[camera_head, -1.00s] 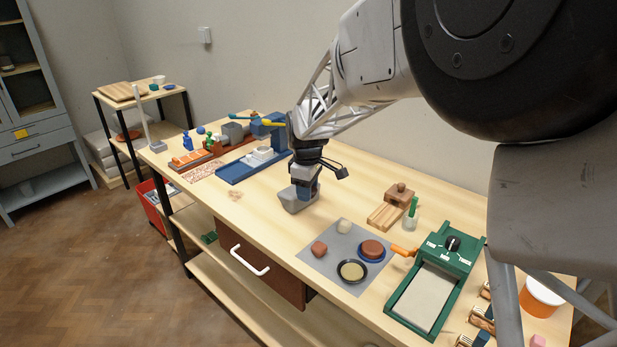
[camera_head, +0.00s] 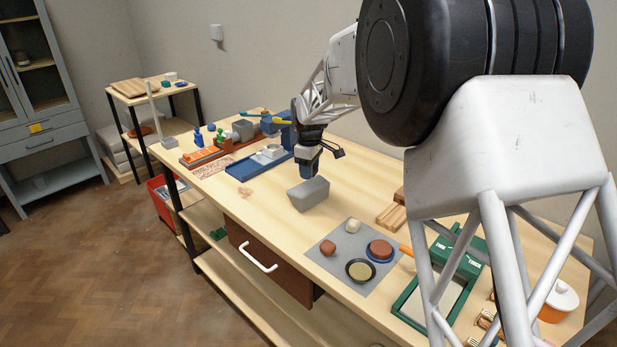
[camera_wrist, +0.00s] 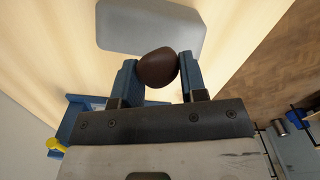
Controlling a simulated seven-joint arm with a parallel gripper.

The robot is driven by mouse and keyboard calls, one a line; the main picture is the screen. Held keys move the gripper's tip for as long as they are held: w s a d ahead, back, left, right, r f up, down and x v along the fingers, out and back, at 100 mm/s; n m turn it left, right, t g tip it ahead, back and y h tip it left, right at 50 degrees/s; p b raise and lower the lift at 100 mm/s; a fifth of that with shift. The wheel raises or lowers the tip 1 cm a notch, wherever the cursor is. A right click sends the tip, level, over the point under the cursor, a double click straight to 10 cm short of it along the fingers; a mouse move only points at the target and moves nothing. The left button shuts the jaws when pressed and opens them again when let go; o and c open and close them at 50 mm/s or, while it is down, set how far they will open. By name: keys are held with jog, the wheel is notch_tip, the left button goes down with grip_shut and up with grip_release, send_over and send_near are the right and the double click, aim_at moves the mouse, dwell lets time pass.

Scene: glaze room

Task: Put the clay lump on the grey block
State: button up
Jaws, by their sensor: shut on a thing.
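The clay lump (camera_wrist: 158,67) is dark brown and rounded. In the wrist view it sits between the two blue fingers of my gripper (camera_wrist: 160,77), which is shut on it. The grey block (camera_wrist: 150,25) lies beyond the fingertips there, and the lump overlaps its near edge in the picture. In the head view my gripper (camera_head: 307,172) points down at the far side of the grey block (camera_head: 309,195), close to it. The lump cannot be made out in the head view. Whether it touches the block cannot be told.
A blue tray (camera_head: 252,168) stands to the left. The bench between tray and block is fairly clear.

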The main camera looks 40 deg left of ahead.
aim_at(308, 185)
jog(key=shift+w+a, duration=0.4)
jog(key=shift+a, duration=0.1)
jog(key=shift+f, duration=0.1)
jog(key=shift+f, duration=1.7)
jog(key=shift+f, duration=0.1)
jog(key=o, duration=0.9)
notch_tip(308, 185, up, 12)
jog(key=shift+r, duration=0.15)
